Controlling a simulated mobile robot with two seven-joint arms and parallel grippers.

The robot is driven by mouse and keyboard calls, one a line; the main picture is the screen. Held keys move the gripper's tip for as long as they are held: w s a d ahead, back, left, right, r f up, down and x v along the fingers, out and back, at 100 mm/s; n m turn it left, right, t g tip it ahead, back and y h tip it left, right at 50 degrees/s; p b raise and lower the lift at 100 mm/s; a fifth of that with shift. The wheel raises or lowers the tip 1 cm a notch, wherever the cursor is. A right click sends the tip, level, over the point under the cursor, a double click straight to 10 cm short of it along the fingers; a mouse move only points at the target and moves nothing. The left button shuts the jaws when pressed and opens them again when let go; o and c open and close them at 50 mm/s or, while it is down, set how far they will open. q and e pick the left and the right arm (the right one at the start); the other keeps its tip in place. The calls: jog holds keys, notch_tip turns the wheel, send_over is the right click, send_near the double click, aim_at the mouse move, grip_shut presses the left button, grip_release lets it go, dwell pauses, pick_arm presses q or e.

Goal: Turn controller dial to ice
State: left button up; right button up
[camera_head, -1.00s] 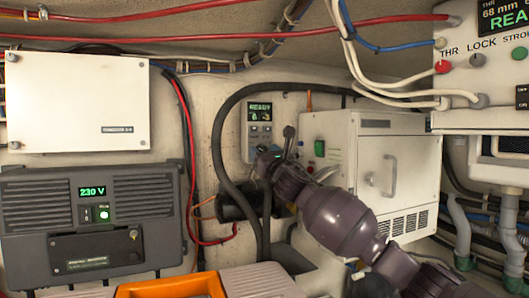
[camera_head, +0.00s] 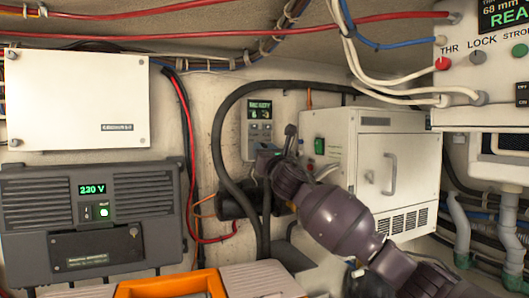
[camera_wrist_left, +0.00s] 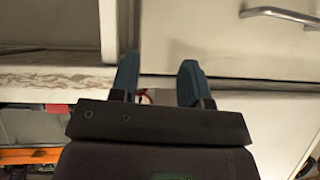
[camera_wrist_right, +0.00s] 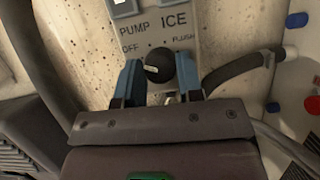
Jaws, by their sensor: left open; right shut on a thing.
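The controller (camera_head: 249,128) is a pale panel on the back wall with a small lit display and buttons. In the right wrist view its lower face (camera_wrist_right: 140,45) carries the labels PUMP, ICE, OFF and FLUSH. The dial (camera_wrist_right: 159,66) is a round black knob below PUMP and ICE. My right gripper (camera_wrist_right: 158,84) is shut on the dial, one blue finger on each side; which label the dial points to I cannot tell. In the head view the right gripper (camera_head: 266,160) covers the panel's lower part. My left gripper (camera_wrist_left: 157,80) is open and empty before pale panels.
A thick black hose (camera_head: 216,140) loops around the controller. A white cabinet (camera_head: 408,160) with a handle stands close to its right.

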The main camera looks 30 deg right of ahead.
jog(key=m+g+h, duration=0.2)
jog(key=m, duration=0.5)
jog(key=m+g+h, duration=0.2)
jog(key=m, duration=0.5)
jog(key=m+g+h, duration=0.2)
jog(key=m, duration=0.5)
jog(key=shift+a+r, duration=0.25)
jog(key=shift+a, duration=0.05)
jog(key=o, duration=0.9)
